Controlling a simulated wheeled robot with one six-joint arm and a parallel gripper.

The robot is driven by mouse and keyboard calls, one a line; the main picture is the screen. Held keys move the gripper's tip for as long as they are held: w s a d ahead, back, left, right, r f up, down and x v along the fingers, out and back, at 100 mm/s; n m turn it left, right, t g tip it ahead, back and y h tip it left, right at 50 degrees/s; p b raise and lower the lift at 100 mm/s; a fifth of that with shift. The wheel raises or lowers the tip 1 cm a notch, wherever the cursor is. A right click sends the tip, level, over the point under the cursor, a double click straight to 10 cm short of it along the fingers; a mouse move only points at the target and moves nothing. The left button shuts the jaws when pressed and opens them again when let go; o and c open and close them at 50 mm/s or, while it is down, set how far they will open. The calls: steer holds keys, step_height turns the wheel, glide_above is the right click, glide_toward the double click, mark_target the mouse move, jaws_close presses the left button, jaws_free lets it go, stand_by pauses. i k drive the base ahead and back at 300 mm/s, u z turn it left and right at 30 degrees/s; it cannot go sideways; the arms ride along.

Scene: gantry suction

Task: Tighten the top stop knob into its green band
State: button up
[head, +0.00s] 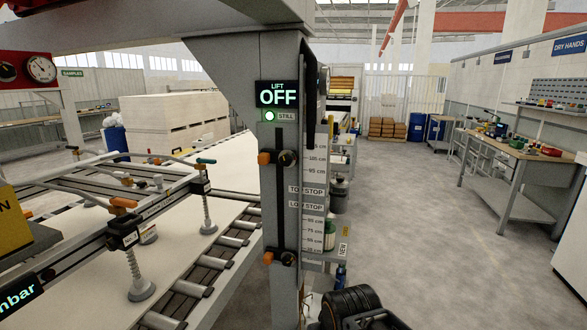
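The grey gantry column (265,210) stands at the middle of the head view with a dark vertical slot. The upper stop has a black round knob (288,158) and an orange block (264,158) to its left. I take this as the top stop knob. A lower black knob (288,257) and orange block (268,258) sit near the slot's bottom. A TOP STOP label (306,190) is beside the scale. I cannot make out a green band on the knob, nor how tight it is. My gripper's fingers do not show; dark arm parts at the bottom edge look like mine.
The display (278,94) reads LIFT OFF, with a lit lamp by STILL. The suction frame (80,235) hangs left of the column over a pale sheet (95,285) and rollers. A workbench (520,150) stands at the right. The floor (420,230) between is clear.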

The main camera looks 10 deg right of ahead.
mark_target(285, 160)
steer(key=z, duration=0.55)
steer(key=i, duration=0.55)
steer(key=u, duration=1.25)
